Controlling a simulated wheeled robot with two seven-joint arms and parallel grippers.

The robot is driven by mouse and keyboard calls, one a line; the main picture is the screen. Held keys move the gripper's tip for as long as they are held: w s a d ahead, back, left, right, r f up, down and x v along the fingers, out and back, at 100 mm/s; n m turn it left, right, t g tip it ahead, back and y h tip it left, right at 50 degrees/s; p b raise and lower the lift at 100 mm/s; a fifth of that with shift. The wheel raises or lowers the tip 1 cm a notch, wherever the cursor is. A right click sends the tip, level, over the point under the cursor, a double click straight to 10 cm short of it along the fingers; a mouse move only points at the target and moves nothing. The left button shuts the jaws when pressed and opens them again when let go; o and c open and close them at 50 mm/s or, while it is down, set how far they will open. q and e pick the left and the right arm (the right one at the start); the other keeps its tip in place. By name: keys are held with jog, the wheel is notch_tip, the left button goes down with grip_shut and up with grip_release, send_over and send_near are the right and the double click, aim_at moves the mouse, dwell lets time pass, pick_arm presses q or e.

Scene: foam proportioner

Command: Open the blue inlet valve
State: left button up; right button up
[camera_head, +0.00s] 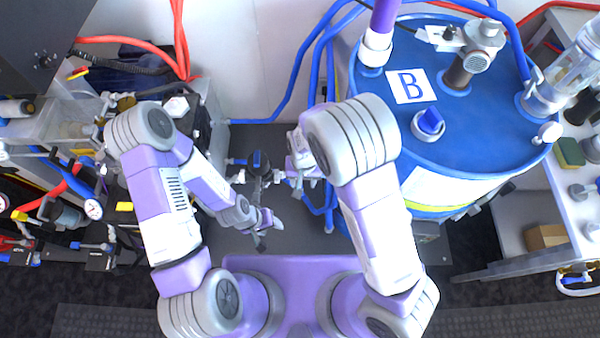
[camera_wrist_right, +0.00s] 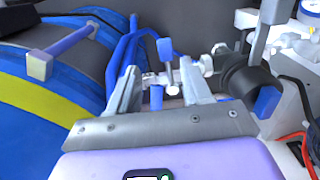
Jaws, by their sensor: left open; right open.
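A blue lever handle (camera_wrist_right: 165,52) on silver pipe fittings, which looks like the blue inlet valve, shows in the right wrist view. It stands upright, just beyond and between the fingertips of my right gripper (camera_wrist_right: 161,82). The gripper is open, with a finger on either side of the line to the handle; I see no contact. In the head view my right gripper (camera_head: 297,163) is by the pipe fittings left of the blue tank, and the arm partly hides it. My left gripper (camera_head: 266,228) is open and empty below the fittings.
A big blue tank marked B (camera_head: 470,120) stands at the right. Blue hoses (camera_head: 300,75) run down beside it. A black-and-blue fitting (camera_head: 258,162) is on the central pipework. Crowded equipment with gauges (camera_head: 93,208) fills the left side.

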jog(key=shift+w+a+r, duration=0.25)
jog(key=shift+a+r, duration=0.1)
jog(key=shift+f, duration=0.2)
notch_tip(320, 180, down, 7)
jog(key=b, duration=0.3)
jog(key=shift+r, duration=0.1)
jog(key=shift+a, duration=0.1)
jog(key=shift+c, duration=0.3)
grip_shut()
